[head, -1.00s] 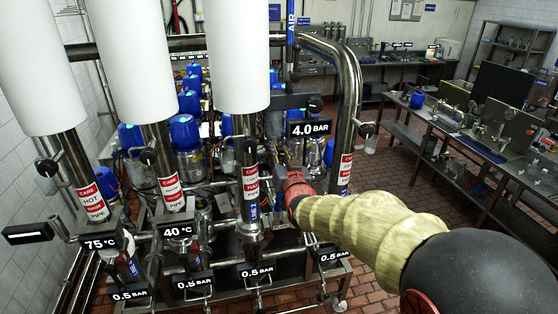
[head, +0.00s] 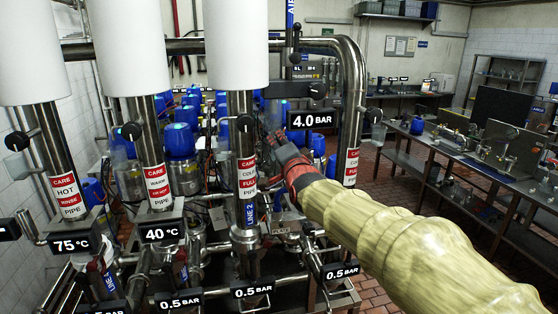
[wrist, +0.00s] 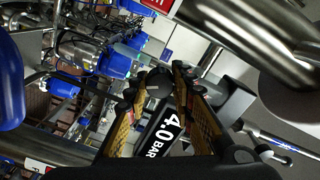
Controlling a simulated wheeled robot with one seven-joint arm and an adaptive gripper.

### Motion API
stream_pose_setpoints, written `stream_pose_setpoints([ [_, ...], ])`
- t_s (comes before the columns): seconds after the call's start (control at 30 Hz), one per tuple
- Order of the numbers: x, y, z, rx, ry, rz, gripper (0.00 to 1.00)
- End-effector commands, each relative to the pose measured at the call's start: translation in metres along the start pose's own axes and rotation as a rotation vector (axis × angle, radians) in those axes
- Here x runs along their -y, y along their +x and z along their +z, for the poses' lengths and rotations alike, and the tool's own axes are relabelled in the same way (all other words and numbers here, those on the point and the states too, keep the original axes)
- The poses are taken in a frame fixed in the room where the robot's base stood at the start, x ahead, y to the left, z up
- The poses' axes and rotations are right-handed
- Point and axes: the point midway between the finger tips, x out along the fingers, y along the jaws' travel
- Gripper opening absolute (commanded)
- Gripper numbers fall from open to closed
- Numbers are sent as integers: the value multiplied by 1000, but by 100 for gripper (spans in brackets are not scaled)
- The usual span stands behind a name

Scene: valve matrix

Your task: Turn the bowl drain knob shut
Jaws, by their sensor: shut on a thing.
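My gripper (wrist: 163,85) shows in the wrist view, its two patterned fingers on either side of a dark grey knob (wrist: 157,88). It is shut on this knob. I see no name on the knob, so I cannot tell from the picture whether it is the bowl drain knob, nor how far it is turned. A black "4.0 BAR" sign (wrist: 164,132) shows just below it between the fingers. In the head view my gripper (head: 278,146) is beside the steel pipework, left of my yellow sleeve, and its fingertips are hard to make out.
A thick bent steel pipe (head: 354,100) stands just right of my gripper. Several steel pipes with white upper sleeves stand to the left, including the "LINE 2" pipe (head: 244,165). A workbench (head: 468,155) is at the right, with open brick floor before it.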

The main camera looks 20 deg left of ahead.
Motion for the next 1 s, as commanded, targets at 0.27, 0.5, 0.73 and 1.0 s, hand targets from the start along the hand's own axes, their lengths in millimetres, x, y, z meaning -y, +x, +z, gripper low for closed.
stream_pose_setpoints([
  [0.27,-5,0,2,-1,240,-2,0],
  [0.5,-4,0,2,-1,392,-1,0],
  [0.73,-3,0,1,0,473,0,0],
  [1.0,-2,0,0,0,502,0,0],
])
